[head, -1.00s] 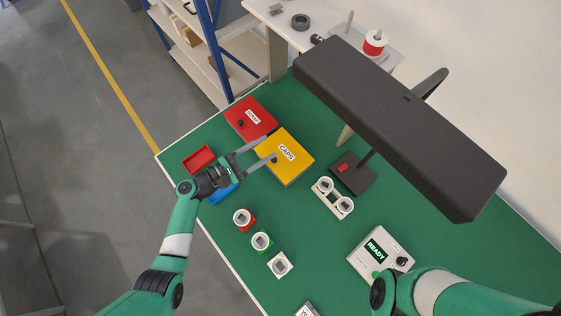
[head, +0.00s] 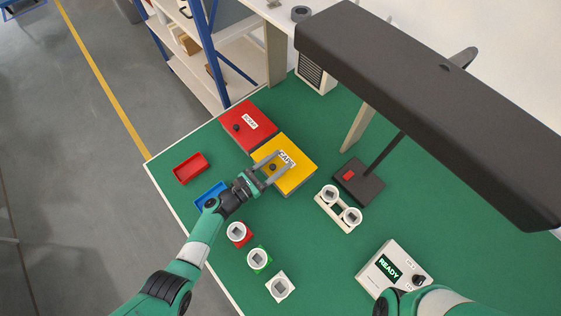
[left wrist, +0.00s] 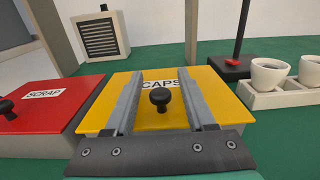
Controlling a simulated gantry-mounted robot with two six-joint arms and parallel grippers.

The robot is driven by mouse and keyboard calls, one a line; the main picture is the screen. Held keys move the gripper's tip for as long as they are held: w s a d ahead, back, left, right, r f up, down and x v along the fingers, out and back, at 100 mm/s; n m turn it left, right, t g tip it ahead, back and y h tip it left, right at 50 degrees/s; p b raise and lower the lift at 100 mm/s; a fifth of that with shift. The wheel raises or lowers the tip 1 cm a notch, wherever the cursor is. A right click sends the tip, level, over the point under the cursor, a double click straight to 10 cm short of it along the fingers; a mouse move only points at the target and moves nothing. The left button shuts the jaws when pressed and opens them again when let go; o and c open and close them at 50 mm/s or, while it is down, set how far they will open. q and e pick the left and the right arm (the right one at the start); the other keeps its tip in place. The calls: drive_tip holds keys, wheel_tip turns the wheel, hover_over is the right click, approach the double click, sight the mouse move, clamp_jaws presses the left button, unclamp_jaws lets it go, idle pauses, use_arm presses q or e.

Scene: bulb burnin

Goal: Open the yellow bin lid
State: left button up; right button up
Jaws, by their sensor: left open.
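The yellow bin (head: 296,178) stands on the green table with its lid down, labelled CAPS. Its black knob (left wrist: 160,97) sticks up from the lid near the front edge. My left gripper (head: 276,168) is open over the yellow lid. In the left wrist view its two fingers (left wrist: 158,92) lie on either side of the knob, with a gap visible on both sides. I cannot tell how high the fingertips are above the lid. My right arm (head: 430,301) shows at the bottom right, but its gripper fingers are not visible.
The red SCRAP bin (head: 254,120), lid down, adjoins the yellow bin. A red tray (head: 190,168) and blue tray (head: 207,195) lie to the left. A black lamp (head: 430,100) overhangs the right side. Several sockets and a READY box (head: 390,268) stand nearer.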

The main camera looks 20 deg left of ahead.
use_arm(q)
drive_tip(key=shift+w+d, duration=0.25)
drive_tip(key=shift+w, duration=0.2)
clamp_jaws()
idle(1.1)
